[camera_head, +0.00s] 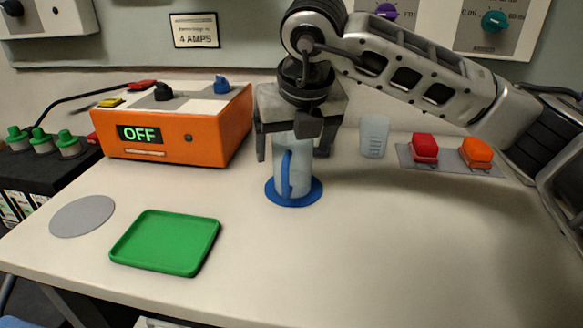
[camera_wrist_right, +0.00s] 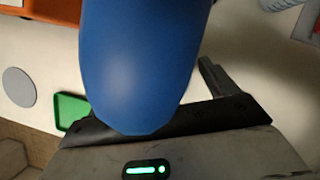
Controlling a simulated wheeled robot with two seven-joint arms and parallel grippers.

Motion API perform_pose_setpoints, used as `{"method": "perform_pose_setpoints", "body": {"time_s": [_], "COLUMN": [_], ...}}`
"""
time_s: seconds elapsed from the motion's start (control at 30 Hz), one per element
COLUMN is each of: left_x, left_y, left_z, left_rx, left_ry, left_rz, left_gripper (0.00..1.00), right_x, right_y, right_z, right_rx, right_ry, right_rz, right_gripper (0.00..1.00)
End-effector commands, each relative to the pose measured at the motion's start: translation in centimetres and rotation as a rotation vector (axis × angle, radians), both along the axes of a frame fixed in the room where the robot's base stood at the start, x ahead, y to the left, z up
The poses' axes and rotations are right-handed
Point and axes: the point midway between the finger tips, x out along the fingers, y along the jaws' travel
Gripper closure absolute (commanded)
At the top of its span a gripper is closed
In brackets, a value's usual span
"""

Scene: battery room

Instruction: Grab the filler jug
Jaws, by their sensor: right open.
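The filler jug (camera_head: 304,178), a pale translucent vessel with a blue handle, stands upright on a round blue mat (camera_head: 290,201) near the middle of the table. My right gripper (camera_head: 293,148) is above it, pointing down and open. One finger is on each side of the jug's upper part, with gaps visible in the head view. The gripper hides the jug's top. In the right wrist view a large blue surface (camera_wrist_right: 145,65), seemingly part of the jug, fills the space in front of the gripper, so contact cannot be judged there. My left gripper is not in view.
An orange box (camera_head: 190,130) reading OFF stands left of the jug. A green tray (camera_head: 165,242) and grey disc (camera_head: 82,216) lie front left. The front right table is clear.

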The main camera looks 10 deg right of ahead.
Motion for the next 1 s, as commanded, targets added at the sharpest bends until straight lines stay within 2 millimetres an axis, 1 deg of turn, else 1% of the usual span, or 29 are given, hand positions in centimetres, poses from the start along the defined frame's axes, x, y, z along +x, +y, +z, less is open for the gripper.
{"method": "perform_pose_setpoints", "body": {"time_s": [0.03,0.1,0.27,0.3,0.37,0.4,0.47,0.5,0.53,0.57,0.83,1.0], "left_x": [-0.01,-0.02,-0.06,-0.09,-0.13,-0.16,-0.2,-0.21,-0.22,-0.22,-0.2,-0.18], "left_y": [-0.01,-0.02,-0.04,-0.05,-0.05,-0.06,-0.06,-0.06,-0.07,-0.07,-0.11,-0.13], "left_z": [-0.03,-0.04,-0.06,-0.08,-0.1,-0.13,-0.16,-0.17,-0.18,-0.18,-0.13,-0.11], "left_rx": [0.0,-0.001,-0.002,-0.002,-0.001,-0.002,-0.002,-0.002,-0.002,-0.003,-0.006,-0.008], "left_ry": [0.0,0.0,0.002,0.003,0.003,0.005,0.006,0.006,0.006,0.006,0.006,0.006], "left_rz": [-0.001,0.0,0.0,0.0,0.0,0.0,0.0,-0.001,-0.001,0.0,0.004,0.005], "left_gripper": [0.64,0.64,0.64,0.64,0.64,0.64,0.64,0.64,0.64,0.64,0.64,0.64], "right_x": [0.13,0.23,0.25,0.24,0.24,0.24,0.24,0.23,0.23,0.24,0.24,0.28], "right_y": [-0.02,0.01,0.01,0.01,0.01,0.01,0.02,0.02,0.02,0.02,0.05,0.17], "right_z": [-0.41,-0.61,-0.6,-0.59,-0.58,-0.58,-0.57,-0.56,-0.56,-0.53,-0.44,0.0], "right_rx": [-0.001,0.0,0.0,0.0,0.0,0.0,0.0,0.0,0.0,0.0,0.001,0.001], "right_ry": [0.001,0.0,0.0,0.0,0.0,0.0,0.0,0.0,0.0,-0.001,-0.001,-0.002], "right_rz": [0.0,0.0,0.0,0.0,0.0,0.0,0.0,0.0,0.0,0.0,0.0,0.003], "right_gripper": [0.15,0.15,0.15,0.17,0.34,0.45,0.62,0.65,0.65,0.69,0.69,0.69]}}
